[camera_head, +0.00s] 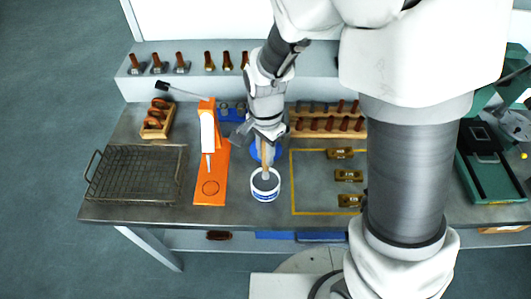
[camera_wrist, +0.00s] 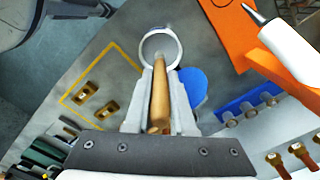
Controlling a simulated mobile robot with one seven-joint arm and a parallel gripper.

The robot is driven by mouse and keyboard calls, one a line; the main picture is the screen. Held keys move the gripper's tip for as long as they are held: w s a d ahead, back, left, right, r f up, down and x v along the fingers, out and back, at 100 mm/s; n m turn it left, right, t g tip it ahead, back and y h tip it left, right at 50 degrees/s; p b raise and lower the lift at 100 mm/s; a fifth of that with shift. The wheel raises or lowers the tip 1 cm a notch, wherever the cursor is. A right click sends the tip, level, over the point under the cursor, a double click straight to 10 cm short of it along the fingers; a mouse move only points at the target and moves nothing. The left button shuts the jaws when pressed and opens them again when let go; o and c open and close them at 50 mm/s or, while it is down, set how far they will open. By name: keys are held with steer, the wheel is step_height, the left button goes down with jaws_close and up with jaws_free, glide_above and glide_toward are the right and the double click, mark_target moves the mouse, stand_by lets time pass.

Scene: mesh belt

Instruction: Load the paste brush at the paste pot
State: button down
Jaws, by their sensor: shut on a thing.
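The paste brush (camera_wrist: 159,98) has a wooden handle. My gripper (camera_wrist: 162,76) is shut on it, one finger on each side. In the head view, the brush (camera_head: 265,160) points down from my gripper (camera_head: 266,141) to the mouth of the paste pot. The pot (camera_head: 266,196) is a round white tub with a blue label and grey inside, near the table's front edge. It also shows in the wrist view (camera_wrist: 146,50) beyond my fingertips. The brush's far end overlaps the pot's opening; its bristles are hidden, and I cannot tell how deep they are.
A blue round thing (camera_wrist: 195,86) lies close beside the brush. An orange stand with a white nozzle (camera_head: 208,185) is left of the pot, and a wire basket (camera_head: 135,172) farther left. A yellow-outlined area with brass-coloured blocks (camera_head: 348,175) is to the right.

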step_height(320, 180, up, 4)
steer(key=p, duration=0.3)
steer(key=shift+r, duration=0.25)
stand_by(0.6)
steer(key=w+d+f+n+b, duration=0.2)
steer(key=w+d+f+n, duration=0.2)
steer(key=d, duration=0.3)
steer(key=w+d+f+n+b, duration=0.2)
steer(key=w+d+f+n, duration=0.1)
steer(key=d, duration=0.5)
steer(key=shift+w+f+n+b, duration=0.35)
steer(key=shift+f+n, duration=0.4)
steer(key=shift+n, duration=0.25)
